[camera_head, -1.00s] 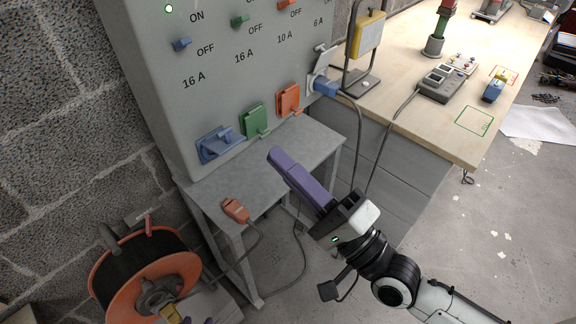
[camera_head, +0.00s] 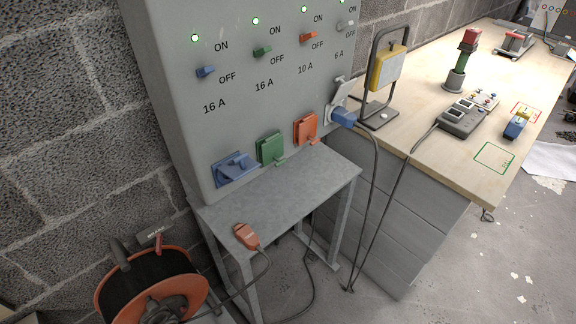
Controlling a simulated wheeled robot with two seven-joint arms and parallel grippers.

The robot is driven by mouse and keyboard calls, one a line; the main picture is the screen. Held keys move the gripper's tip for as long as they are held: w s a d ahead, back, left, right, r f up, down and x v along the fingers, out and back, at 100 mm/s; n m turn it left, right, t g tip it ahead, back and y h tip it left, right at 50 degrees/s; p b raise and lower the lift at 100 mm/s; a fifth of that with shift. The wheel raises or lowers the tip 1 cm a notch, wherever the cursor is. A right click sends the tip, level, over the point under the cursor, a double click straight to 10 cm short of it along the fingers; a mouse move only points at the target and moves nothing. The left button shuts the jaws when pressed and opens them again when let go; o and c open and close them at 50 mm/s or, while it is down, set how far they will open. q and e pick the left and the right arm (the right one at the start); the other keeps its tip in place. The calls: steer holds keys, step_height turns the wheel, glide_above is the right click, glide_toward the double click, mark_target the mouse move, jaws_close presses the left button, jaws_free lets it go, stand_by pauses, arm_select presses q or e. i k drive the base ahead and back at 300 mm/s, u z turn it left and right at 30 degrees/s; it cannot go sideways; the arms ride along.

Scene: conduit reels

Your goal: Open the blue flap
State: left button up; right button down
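The blue flap (camera_head: 235,168) is at the lower left of the grey panel's front, just above the small grey table. It looks shut over its socket, with a blue tab sticking out at the front. The green flap (camera_head: 270,148) and the orange flap (camera_head: 306,129) sit to its right and look shut too. Neither of my grippers is in the view, so nothing of mine covers the blue flap.
A grey table (camera_head: 285,200) stands under the flaps, with an orange connector (camera_head: 246,236) on it. A blue plug (camera_head: 342,117) sits in the rightmost socket, its cable hanging down. An orange reel (camera_head: 190,268) stands at lower left. A wooden workbench (camera_head: 425,130) is at right.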

mark_target(236, 167)
steer(key=z, duration=1.25)
steer(key=k, duration=0.85)
steer(key=u, duration=1.55)
steer(key=i, duration=0.5)
steer(key=z, duration=0.05)
